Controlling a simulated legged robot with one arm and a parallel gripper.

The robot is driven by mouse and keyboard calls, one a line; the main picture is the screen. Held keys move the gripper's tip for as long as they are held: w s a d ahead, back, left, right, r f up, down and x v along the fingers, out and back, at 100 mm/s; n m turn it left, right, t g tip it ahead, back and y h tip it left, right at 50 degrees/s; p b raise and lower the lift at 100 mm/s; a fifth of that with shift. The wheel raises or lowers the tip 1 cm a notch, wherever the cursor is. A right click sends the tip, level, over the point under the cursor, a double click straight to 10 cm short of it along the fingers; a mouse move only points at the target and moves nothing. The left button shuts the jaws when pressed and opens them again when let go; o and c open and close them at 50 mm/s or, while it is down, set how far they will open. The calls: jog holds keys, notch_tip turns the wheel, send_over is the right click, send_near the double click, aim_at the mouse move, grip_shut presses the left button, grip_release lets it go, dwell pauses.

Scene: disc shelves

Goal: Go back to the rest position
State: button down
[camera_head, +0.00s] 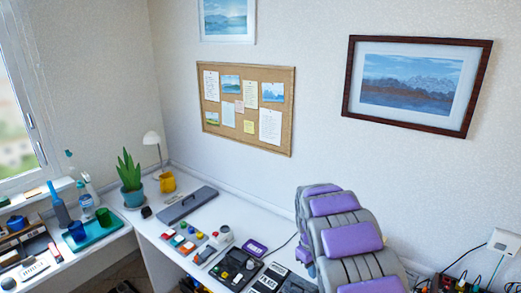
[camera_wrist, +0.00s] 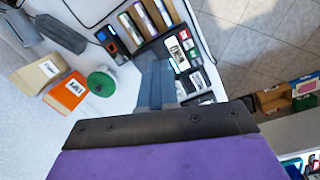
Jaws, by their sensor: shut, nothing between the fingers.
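My arm, grey with purple panels, rises at the lower right of the head view and leans over the right end of the white desk (camera_head: 152,222). My gripper shows in the wrist view (camera_wrist: 157,72), as narrow blue-grey fingers closed together beyond the dark wrist edge. Nothing is held between them. The fingers point over a white surface, beside a dark tray of cases (camera_wrist: 185,62). A green round object (camera_wrist: 101,84) lies left of the fingers, apart from them. The gripper itself cannot be made out in the head view.
In the wrist view, an orange box (camera_wrist: 65,92) and a tan box (camera_wrist: 37,74) stand at left; tiled floor (camera_wrist: 265,50) is at right. In the head view, a potted plant (camera_head: 131,180), a lamp (camera_head: 153,140) and a grey case (camera_head: 188,204) stand on the desk.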

jog(key=s+r+m, duration=0.2)
jog(key=s+r, duration=0.4)
jog(key=s, duration=0.4)
jog(key=s+r+m, duration=0.2)
jog(key=s+r, duration=0.4)
jog(key=s, duration=0.4)
jog(key=s+a+m+g+y, duration=0.1)
jog(key=s+a+m, duration=0.1)
jog(key=s, duration=2)
jog(key=shift+s+a+m+b, duration=0.25)
jog(key=shift+s+m+b, duration=0.05)
